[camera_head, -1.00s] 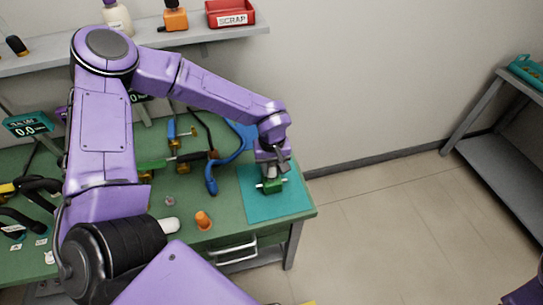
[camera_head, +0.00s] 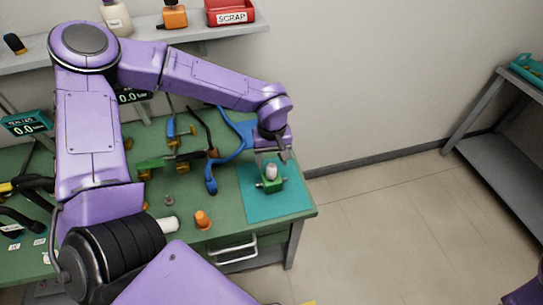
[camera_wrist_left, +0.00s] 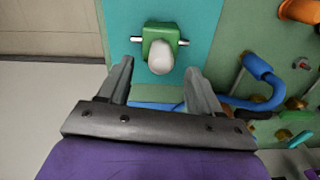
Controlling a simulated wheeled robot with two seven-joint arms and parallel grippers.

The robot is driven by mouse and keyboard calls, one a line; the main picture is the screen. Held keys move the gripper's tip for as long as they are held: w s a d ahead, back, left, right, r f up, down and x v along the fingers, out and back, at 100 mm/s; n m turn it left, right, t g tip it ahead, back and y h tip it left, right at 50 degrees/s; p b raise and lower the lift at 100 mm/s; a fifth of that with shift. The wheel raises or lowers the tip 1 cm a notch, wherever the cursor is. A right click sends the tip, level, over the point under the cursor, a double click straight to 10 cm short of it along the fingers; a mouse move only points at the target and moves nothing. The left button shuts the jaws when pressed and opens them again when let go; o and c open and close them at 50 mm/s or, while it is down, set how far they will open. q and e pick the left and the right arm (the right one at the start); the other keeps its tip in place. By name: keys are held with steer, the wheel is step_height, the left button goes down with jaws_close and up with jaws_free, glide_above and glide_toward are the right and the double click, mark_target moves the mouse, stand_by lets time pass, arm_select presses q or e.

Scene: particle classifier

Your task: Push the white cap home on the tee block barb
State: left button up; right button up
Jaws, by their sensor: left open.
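The green tee block (camera_head: 270,186) stands on the teal mat (camera_head: 285,207) near the bench's right end, with metal stubs at its sides. It also shows in the left wrist view (camera_wrist_left: 158,30). The white cap (camera_head: 271,171) sits upright on top of the block, and it also shows in the left wrist view (camera_wrist_left: 161,58). How far down the barb it sits, I cannot tell; the barb is hidden. My left gripper (camera_head: 272,154) is open and empty just above and behind the cap. In the wrist view its fingers (camera_wrist_left: 159,68) stand apart on either side below the cap. My right gripper is out of view.
A blue hose (camera_head: 211,180) and several fittings lie left of the mat. An orange cone-shaped piece (camera_head: 202,220) stands near the front edge. A shelf with a red scrap bin (camera_head: 231,13) is at the back. The mat around the block is clear.

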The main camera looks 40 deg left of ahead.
mark_target(272, 166)
arm_select(q)
step_height(272, 166, up, 6)
steer(key=shift+f, duration=0.1)
stand_by(0.5)
